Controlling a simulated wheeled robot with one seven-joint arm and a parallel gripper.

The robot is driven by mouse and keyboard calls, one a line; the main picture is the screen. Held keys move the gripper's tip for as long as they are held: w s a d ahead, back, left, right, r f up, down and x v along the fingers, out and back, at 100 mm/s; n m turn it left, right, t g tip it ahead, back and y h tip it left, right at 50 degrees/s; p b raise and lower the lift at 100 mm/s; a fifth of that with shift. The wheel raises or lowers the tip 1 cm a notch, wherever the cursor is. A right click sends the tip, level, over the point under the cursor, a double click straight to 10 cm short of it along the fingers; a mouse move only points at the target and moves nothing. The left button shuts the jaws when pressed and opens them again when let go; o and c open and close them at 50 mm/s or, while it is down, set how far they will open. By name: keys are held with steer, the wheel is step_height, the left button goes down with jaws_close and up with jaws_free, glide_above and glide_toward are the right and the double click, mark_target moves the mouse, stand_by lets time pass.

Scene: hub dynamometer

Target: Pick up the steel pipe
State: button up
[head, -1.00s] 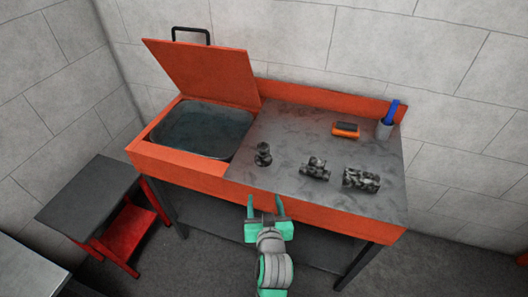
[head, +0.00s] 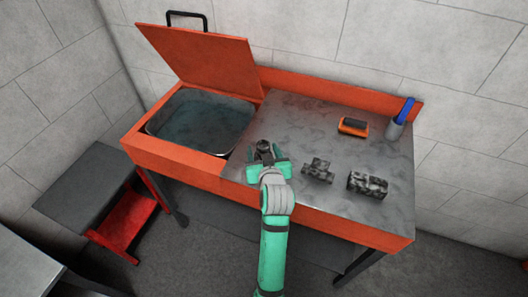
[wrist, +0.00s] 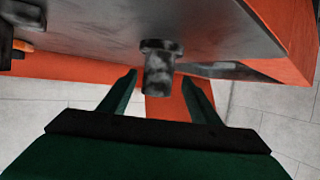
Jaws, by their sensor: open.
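A short, dark mottled steel pipe (head: 264,146) with a flanged end stands on the bench top near the basin, partly hidden by my gripper in the head view. My gripper (head: 267,157), with green fingers, is at this pipe. In the wrist view the pipe (wrist: 159,70) shows between and just beyond the two spread fingertips (wrist: 159,82). The gripper is open, with visible space on both sides of the pipe, and does not hold it.
Two other mottled steel fittings, a middle one (head: 317,170) and a right one (head: 367,185), lie to the right.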

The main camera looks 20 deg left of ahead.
mark_target(262, 142)
steer(key=shift+x, duration=2.85)
steer(key=shift+w+d+r, duration=0.1)
steer(key=shift+w+r, duration=0.05)
steer(key=shift+r, duration=0.05)
steer(key=c, duration=1.4)
steer(key=shift+r, duration=0.1)
steer(key=shift+r, duration=0.55)
step_height(262, 142, up, 2)
steer(key=shift+r, duration=0.1)
steer(key=s+r, duration=0.4)
steer(key=r, duration=0.1)
steer(key=shift+s+d+r, duration=0.1)
steer(key=shift+s+d, duration=0.15)
steer(key=shift+d, duration=0.1)
steer(key=s+d+r, duration=0.1)
steer(key=s+r, duration=0.3)
steer(key=s, duration=0.5)
steer(key=shift+s, duration=0.3)
